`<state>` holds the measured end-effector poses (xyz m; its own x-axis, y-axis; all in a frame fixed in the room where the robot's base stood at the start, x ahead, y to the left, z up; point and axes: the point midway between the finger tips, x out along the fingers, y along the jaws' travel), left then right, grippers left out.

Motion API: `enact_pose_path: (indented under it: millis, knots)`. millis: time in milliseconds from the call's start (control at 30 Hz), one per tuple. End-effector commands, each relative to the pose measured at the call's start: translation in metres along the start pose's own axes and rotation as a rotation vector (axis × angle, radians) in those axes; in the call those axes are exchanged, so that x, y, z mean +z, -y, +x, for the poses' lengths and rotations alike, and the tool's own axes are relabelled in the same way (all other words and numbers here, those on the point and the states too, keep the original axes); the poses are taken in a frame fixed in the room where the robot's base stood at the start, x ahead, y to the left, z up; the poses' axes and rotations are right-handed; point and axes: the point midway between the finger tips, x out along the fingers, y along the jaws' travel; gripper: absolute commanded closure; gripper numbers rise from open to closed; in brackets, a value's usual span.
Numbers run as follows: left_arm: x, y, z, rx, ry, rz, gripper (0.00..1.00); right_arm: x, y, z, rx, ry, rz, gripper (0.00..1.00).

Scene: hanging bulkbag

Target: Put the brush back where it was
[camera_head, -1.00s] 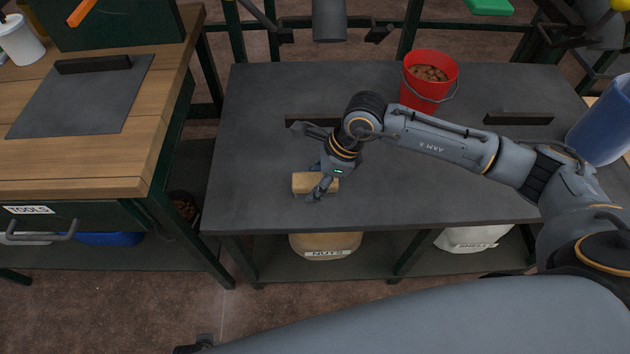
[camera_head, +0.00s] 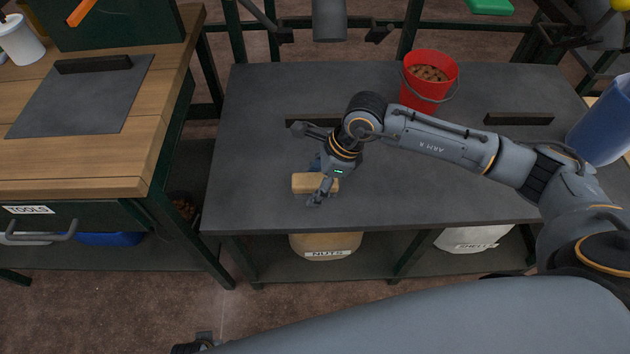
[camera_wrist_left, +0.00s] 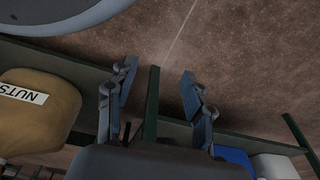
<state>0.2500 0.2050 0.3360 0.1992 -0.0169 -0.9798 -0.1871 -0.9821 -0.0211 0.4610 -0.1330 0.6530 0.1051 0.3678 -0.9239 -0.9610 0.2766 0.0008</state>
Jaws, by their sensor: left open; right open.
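The brush (camera_head: 303,184) shows in the head view as a tan block lying on the dark table, left of the middle and towards the front edge. Its bristles cannot be made out. My right gripper (camera_head: 319,181) is open at the brush's right end, with one finger behind it and one in front. The fingers partly hide that end, and I cannot tell whether they touch it. My left gripper (camera_wrist_left: 160,80) is open and empty in the left wrist view, well away from the brush, with floor behind it.
A red bucket (camera_head: 423,95) of brown pieces stands at the back of the table (camera_head: 260,110). Dark bars (camera_head: 519,118) lie there too. A blue container (camera_head: 603,125) is at the right edge. A wooden workbench (camera_head: 165,100) stands left across a gap. The table's left part is clear.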

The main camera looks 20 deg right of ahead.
Motion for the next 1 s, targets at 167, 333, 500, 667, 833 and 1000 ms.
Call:
enact_pose_path:
  millis: [167, 333, 500, 667, 833, 1000]
  knots:
    - [0.018, -0.002, 0.01, 0.002, 0.025, 0.003, 0.48, 0.001, 0.002, -0.026, -0.005, 0.001, -0.001, 0.37]
    - [0.019, -0.001, 0.014, 0.001, 0.018, 0.004, 0.48, 0.001, 0.002, -0.065, -0.005, 0.0, 0.0, 0.37]
    - [0.027, -0.001, 0.019, 0.001, 0.024, 0.005, 0.48, 0.001, 0.001, -0.098, -0.004, 0.001, -0.001, 0.37]
    - [0.032, -0.001, 0.023, 0.001, 0.032, 0.006, 0.48, 0.001, 0.001, -0.116, -0.002, 0.001, 0.0, 0.37]
    - [0.028, -0.001, 0.024, 0.001, 0.023, 0.006, 0.48, 0.001, 0.0, -0.122, 0.0, 0.0, -0.001, 0.37]
    - [0.023, -0.001, 0.024, 0.002, 0.016, 0.006, 0.48, 0.001, 0.0, -0.122, 0.0, 0.0, 0.0, 0.37]
